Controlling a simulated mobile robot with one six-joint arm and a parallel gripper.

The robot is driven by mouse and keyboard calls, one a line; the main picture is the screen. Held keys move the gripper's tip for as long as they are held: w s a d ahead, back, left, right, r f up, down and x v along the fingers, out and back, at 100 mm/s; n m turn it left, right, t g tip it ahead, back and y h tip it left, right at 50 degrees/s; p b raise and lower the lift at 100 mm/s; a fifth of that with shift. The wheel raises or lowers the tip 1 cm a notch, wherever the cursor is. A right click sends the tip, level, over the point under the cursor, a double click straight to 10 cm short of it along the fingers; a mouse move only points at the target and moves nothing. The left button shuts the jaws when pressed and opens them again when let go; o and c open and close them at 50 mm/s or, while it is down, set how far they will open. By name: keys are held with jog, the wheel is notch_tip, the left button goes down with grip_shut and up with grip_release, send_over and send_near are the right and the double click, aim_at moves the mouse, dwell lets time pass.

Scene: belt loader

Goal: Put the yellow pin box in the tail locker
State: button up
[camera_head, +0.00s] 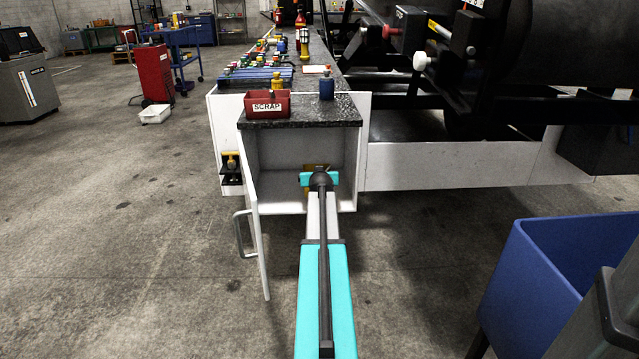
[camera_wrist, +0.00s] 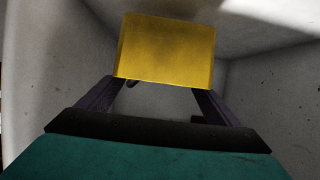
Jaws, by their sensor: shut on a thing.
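The tail locker (camera_head: 280,150) is the white cabinet under the dark speckled counter, and its door (camera_head: 256,235) stands open to the left. My arm reaches into its opening, and my gripper (camera_head: 318,178) is inside, partly hidden by the wrist. The yellow pin box (camera_wrist: 165,50) fills the upper middle of the wrist view, between the two dark fingers of my gripper (camera_wrist: 158,88), which is shut on it. Pale locker walls surround it in that view. Only a small bit of the box (camera_head: 316,167) shows in the head view. Whether it touches the locker floor cannot be told.
The door's handle (camera_head: 241,233) juts out at left. A blue bin (camera_head: 545,285) stands at right front.

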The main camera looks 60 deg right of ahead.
jog(key=shift+f+b, duration=0.9)
jog(key=shift+f, duration=0.8)
jog(key=shift+f, duration=0.1)
jog(key=o, duration=1.3)
jog(key=shift+p+v, duration=1.65)
jog(key=shift+v, duration=4.4)
jog(key=shift+w, duration=0.1)
